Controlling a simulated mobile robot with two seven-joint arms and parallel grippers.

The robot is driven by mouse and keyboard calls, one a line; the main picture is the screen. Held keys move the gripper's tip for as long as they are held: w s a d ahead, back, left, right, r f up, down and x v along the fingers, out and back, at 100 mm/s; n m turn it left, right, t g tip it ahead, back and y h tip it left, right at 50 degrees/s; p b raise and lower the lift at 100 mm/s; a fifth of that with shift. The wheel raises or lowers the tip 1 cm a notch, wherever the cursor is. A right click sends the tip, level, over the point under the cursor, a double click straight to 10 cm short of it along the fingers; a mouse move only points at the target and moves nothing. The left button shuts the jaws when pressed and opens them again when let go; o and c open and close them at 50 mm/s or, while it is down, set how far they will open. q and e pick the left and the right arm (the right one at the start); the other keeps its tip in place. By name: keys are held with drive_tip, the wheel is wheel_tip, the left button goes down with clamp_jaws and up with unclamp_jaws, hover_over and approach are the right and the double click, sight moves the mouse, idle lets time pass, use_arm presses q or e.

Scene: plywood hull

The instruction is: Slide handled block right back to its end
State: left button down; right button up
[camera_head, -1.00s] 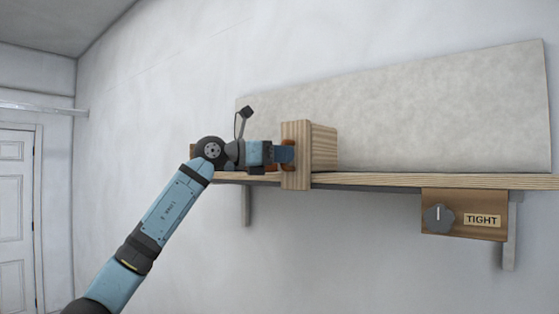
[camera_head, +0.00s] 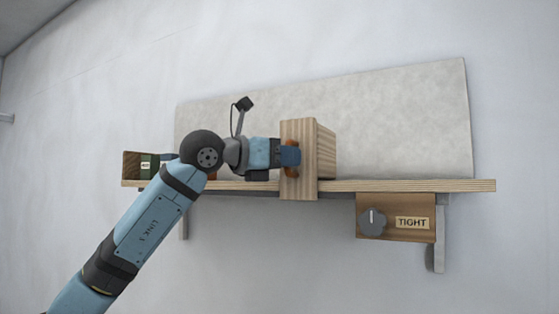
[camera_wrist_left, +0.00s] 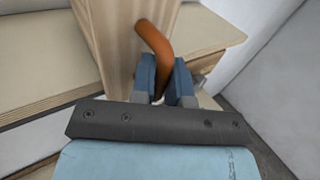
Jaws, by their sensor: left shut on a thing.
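The handled block (camera_head: 326,150) is a pale wooden block on the shelf (camera_head: 410,186), left of the shelf's right end. Its front plate hangs down over the shelf's front edge. My left gripper (camera_head: 290,156) comes in from the left and is shut on the block's orange-brown handle. In the left wrist view, the curved handle (camera_wrist_left: 157,48) passes between the two blue fingers (camera_wrist_left: 166,82), with the wooden block (camera_wrist_left: 118,40) behind it. Part of the handle is hidden by the fingers. My right gripper is not in view.
A grey panel (camera_head: 420,120) stands behind the shelf. A wooden box with a knob (camera_head: 372,221) and a "TIGHT" label (camera_head: 412,223) hangs under the shelf at the right. A dark green-fronted box (camera_head: 140,166) is at the left end. The shelf right of the block is clear.

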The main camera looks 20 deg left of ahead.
use_arm(q)
drive_tip(key=shift+d+f, duration=0.1)
drive_tip(key=c, duration=1.4)
unclamp_jaws()
drive_tip(key=shift+o, duration=1.3)
drive_tip(key=shift+d, duration=0.25)
drive_tip(key=shift+s+a, duration=0.15)
drive_tip(key=shift+a, duration=0.1)
drive_tip(key=b+v, duration=0.4)
drive_tip(key=v, duration=0.9)
drive_tip(key=shift+s, duration=0.15)
